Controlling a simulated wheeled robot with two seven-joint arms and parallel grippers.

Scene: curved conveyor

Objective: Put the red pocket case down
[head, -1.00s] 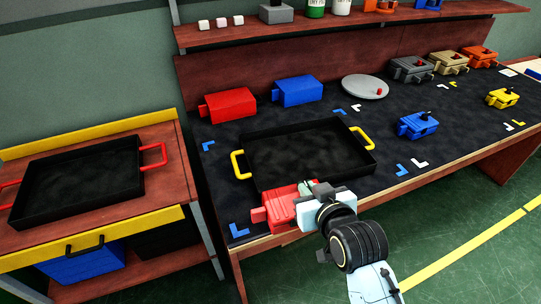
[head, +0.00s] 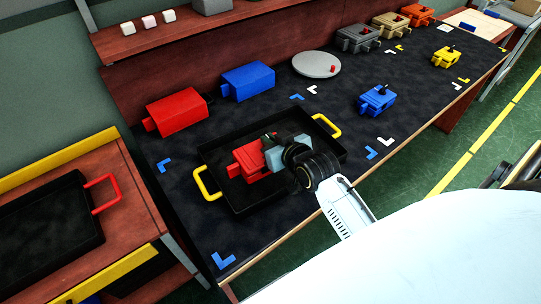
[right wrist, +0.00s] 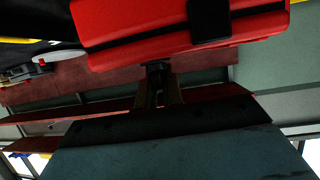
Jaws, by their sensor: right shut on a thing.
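The red pocket case (head: 247,164) is in my right gripper (head: 276,154), which is shut on it. In the head view the case is over the inside of the black tray (head: 240,207) with yellow handles. I cannot tell whether it touches the tray floor. In the right wrist view the red case (right wrist: 150,22) with its dark band fills the top, and the gripper fingers (right wrist: 158,80) reach up to it. My left gripper is in neither view.
A red box (head: 176,112) and a blue box (head: 248,82) stand behind the tray. A grey round plate (head: 316,64) and a blue case (head: 376,100) are to the right. Another black tray (head: 45,235) sits on the left cart.

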